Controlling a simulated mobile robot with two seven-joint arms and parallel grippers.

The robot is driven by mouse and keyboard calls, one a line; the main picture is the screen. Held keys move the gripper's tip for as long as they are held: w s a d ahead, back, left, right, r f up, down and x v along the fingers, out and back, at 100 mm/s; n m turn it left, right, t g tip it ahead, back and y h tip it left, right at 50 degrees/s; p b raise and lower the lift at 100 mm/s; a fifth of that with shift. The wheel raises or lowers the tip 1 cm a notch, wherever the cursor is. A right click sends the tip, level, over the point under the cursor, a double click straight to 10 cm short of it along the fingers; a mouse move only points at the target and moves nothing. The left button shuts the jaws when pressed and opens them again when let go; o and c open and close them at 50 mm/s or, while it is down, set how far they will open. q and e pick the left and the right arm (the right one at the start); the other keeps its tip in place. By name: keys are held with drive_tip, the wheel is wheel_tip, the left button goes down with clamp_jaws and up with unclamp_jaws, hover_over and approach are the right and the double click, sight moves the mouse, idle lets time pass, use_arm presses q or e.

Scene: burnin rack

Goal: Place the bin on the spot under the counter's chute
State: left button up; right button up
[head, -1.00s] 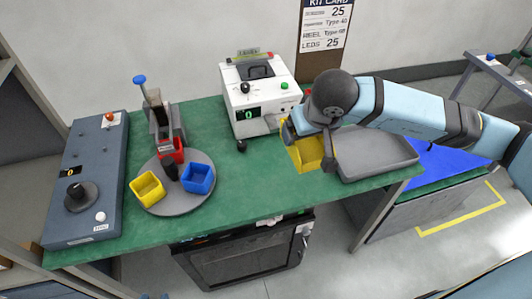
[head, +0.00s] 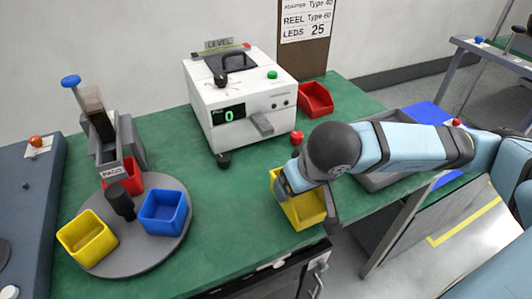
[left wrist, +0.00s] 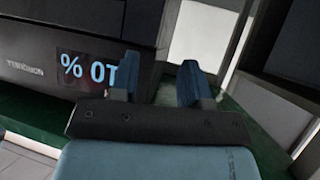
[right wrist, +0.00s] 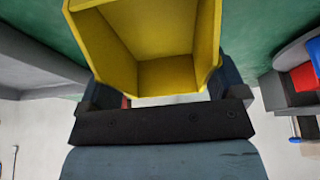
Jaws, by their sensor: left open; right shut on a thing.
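The yellow bin (head: 300,210) is held by my right gripper (head: 308,202), near the green bench's front edge. In the right wrist view the open-topped bin (right wrist: 165,45) sits between the two fingers (right wrist: 165,98). The white counter (head: 240,95) reads 0 and stands behind and left of the bin; its grey chute (head: 262,125) juts from the front, apart from the bin. I cannot make out a marked spot under the chute. My left gripper (left wrist: 155,88) is open and empty in the left wrist view, facing a dark unit with a lit display (left wrist: 85,70).
A grey turntable (head: 130,240) carries yellow, blue and red bins at left. A red bin (head: 315,99) stands right of the counter, and a red knob (head: 296,138) is near its front corner. A grey tray (head: 385,180) lies right, partly behind my arm. Green bench between turntable and held bin is clear.

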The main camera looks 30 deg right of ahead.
sight(269, 132)
drive_tip(key=shift+w+f+b, duration=0.5)
drive_tip(key=shift+b, duration=0.3)
drive_tip(key=shift+w+r+p, duration=0.25)
drive_tip(key=shift+w+r, duration=0.05)
drive_tip(key=shift+w, duration=0.2)
drive_tip(key=shift+w+r+p, duration=0.2)
drive_tip(key=shift+w+r, duration=0.05)
drive_tip(key=shift+w, duration=0.2)
drive_tip(key=w, duration=0.9)
drive_tip(key=shift+d, duration=0.3)
drive_tip(key=w, duration=0.4)
drive_tip(key=shift+d, duration=0.1)
drive_tip(key=shift+w+f, duration=0.15)
use_arm(q)
drive_tip(key=shift+w+r+t, duration=0.1)
drive_tip(key=shift+w+t, duration=0.2)
drive_tip(key=shift+d, duration=0.1)
